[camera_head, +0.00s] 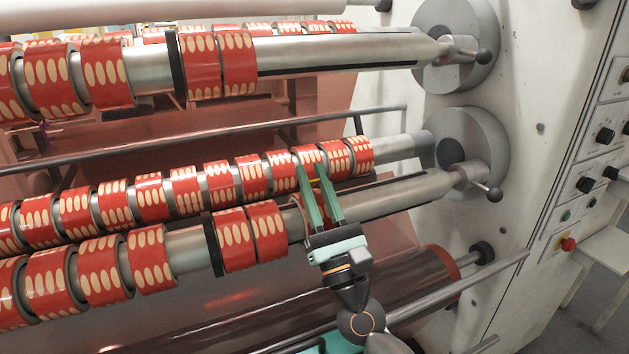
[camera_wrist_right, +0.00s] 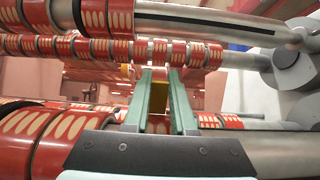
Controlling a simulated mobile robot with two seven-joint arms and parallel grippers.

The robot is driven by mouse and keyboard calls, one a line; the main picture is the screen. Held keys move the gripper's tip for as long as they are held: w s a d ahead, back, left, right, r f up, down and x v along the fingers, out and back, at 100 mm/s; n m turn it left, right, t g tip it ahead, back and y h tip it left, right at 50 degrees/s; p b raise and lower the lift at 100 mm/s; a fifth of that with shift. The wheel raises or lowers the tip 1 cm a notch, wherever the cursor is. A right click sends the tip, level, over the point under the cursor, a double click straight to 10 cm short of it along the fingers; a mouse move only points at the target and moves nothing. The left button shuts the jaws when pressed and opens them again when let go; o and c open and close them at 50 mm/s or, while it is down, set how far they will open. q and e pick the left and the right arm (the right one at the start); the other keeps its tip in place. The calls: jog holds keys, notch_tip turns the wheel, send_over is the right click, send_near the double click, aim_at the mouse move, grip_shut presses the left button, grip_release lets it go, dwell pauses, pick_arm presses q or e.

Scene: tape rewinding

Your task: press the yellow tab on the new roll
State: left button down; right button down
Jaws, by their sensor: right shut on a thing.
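My right gripper (camera_head: 312,176) reaches up from the bottom, its two green fingers pointing away from me at the middle row of red rolls with cream ovals. It also shows in the right wrist view (camera_wrist_right: 160,88). A small yellow tab (camera_wrist_right: 160,98) shows between the fingers, and the gripper is shut on it. The fingertips overlap a red roll (camera_head: 309,154) toward the right end of the far row; I cannot tell whether the tab touches it. The near side of that roll is partly hidden by the fingers. My left gripper is not in view.
A nearer metal shaft (camera_head: 385,197) with several red rolls passes close by the right gripper. An upper shaft (camera_head: 350,52) carries more rolls. Round end plates (camera_head: 487,130) and a white side panel (camera_head: 545,110) with knobs and a red button (camera_head: 568,244) stand at right.

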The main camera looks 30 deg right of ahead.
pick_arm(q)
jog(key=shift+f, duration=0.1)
pick_arm(e)
jog(key=shift+w+f, duration=0.25)
jog(key=shift+f, duration=0.4)
jog(key=c, duration=0.7)
grip_release()
jog(key=shift+r, duration=0.1)
